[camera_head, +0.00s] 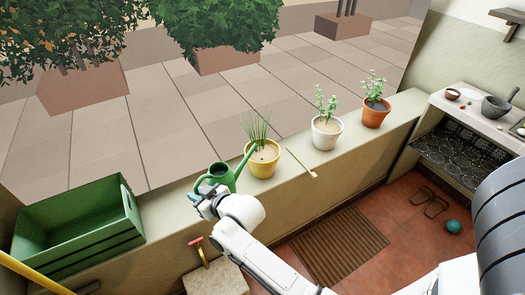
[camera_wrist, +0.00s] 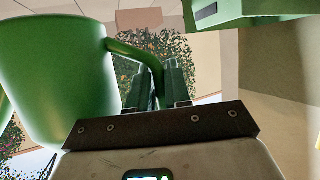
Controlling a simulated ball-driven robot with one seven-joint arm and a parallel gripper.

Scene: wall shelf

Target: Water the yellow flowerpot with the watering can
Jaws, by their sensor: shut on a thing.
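The green watering can (camera_head: 219,178) is at the wall ledge, just left of the yellow flowerpot (camera_head: 262,168). Its spout points right and up, its tip overlapping the pot's left side in the head view. Long green leaves grow from the pot's pale soil. My gripper (camera_head: 196,199) is shut on the can's handle, on the side away from the pot. The wrist view shows the can's body (camera_wrist: 55,75) at left and the handle (camera_wrist: 135,54) running between my fingers (camera_wrist: 158,88). I cannot tell whether the can's base touches the ledge. No water is visible.
A white pot (camera_head: 326,135) and a terracotta pot (camera_head: 374,115) stand farther right on the ledge. A thin wooden stick (camera_head: 301,163) lies right of the yellow pot. A green crate (camera_head: 75,245) sits at left. A red-handled tool (camera_head: 198,246) is below the ledge.

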